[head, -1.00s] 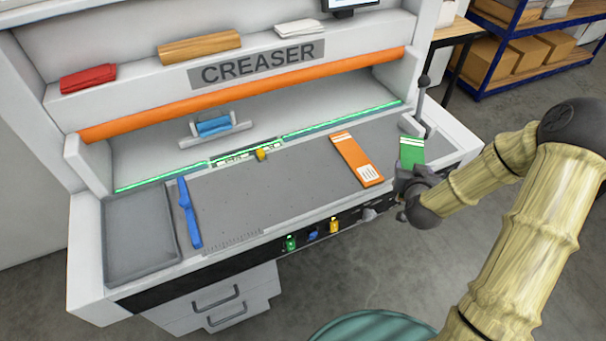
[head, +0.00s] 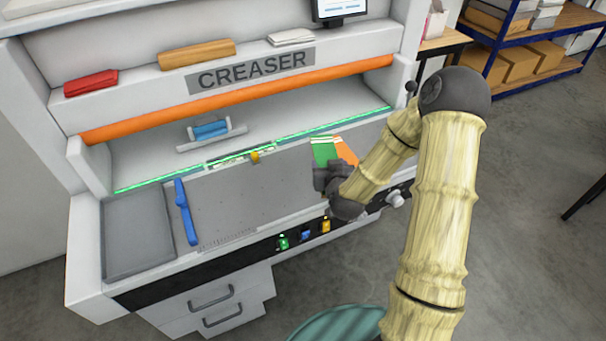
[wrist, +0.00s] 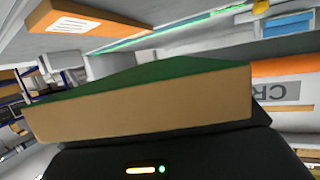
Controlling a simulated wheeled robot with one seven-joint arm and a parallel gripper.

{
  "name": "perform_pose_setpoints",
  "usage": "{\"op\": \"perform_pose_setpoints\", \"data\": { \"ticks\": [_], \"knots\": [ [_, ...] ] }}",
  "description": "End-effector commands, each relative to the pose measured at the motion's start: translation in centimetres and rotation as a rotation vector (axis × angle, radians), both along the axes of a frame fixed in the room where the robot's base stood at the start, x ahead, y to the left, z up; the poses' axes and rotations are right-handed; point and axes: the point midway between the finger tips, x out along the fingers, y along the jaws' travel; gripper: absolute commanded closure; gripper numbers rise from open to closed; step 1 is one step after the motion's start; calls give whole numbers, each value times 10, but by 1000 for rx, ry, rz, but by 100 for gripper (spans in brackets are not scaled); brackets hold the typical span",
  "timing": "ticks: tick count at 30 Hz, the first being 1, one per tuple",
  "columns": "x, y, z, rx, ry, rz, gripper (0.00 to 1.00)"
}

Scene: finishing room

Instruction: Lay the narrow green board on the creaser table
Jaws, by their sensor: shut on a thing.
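The narrow green board (head: 323,149) is held in my gripper (head: 328,178), above the right part of the creaser table (head: 240,200) in the head view. My gripper is shut on the board's near end. In the wrist view the green board (wrist: 170,75) fills the middle, with its brown edge facing the camera. An orange board (head: 346,151) with a white label lies on the table, partly hidden behind the green board and my arm. The orange board also shows in the wrist view (wrist: 85,20). The gap between green board and table is hard to judge.
A blue bar (head: 186,212) lies on the table's left, beside a grey tray (head: 137,235). A blue part in a holder (head: 211,130) sits at the back. Green, blue and yellow knobs (head: 305,235) line the front edge. The table's middle is clear.

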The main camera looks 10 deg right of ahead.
Motion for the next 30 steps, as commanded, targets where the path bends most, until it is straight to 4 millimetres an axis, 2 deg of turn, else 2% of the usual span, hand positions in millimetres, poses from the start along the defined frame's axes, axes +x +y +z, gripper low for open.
{"op": "perform_pose_setpoints", "data": {
  "ticks": [16,24,30],
  "knots": [
    [4,1,2,-1,-3,12,60],
    [39,5,12,-7,-5,179,60],
    [56,4,14,-5,0,295,60]
  ]
}}
